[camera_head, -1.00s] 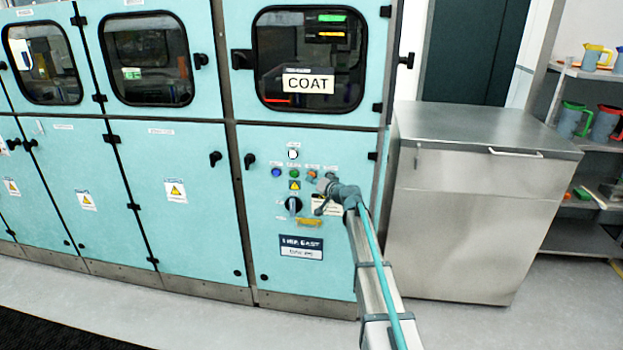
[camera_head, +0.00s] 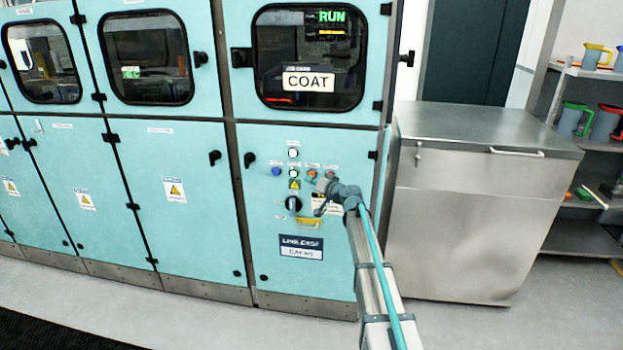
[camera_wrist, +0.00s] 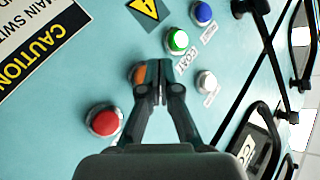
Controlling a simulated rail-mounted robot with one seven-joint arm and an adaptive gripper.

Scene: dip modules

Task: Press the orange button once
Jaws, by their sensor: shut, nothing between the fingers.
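The orange button (camera_wrist: 138,75) sits on the light blue panel in the wrist view, partly covered by my shut fingertips. It also shows small in the head view (camera_head: 312,174), just up and left of my gripper (camera_head: 321,184). In the wrist view my gripper (camera_wrist: 157,78) is shut and empty, its tips overlapping the button's right side. I cannot tell whether they touch it.
A red button (camera_wrist: 104,121), a bright green button (camera_wrist: 178,41), a blue button (camera_wrist: 202,12) and a white button (camera_wrist: 206,82) surround it. A black rotary switch (camera_head: 293,203) is below left. A steel cabinet (camera_head: 470,215) stands to the right.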

